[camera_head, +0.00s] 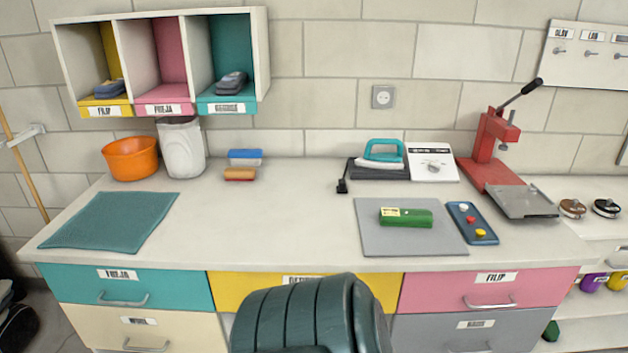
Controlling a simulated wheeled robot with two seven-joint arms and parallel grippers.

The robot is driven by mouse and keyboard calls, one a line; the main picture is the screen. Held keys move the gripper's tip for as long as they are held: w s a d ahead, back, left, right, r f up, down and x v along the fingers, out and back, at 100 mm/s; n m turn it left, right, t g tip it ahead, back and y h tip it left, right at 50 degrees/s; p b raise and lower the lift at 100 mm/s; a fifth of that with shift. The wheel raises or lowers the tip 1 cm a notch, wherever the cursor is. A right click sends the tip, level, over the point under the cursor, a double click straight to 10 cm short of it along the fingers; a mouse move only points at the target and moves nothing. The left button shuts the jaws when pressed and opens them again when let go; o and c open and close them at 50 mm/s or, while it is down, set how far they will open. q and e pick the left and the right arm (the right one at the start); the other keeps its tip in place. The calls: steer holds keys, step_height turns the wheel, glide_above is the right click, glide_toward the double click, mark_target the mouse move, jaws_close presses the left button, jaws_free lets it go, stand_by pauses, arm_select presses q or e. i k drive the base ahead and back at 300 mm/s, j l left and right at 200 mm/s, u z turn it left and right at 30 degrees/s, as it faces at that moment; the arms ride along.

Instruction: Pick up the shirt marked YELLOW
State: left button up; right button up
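A folded blue cloth (110,88) sits in the yellow left compartment of the wall shelf (56,50). A folded dark grey cloth (231,83) sits in the teal right compartment. The pink middle compartment looks empty. I can read YELLOW on none of them. Neither of my grippers shows in the head view.
A teal mat (112,221), orange bowl (131,157) and white bin (181,148) are at the left. An iron (384,152), button panel (471,223) and red press (494,135) are at the right. A dark green chair back (305,315) stands in front. The worktop's middle is clear.

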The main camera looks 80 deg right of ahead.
mark_target(395, 217)
steer(key=z, duration=3.2)
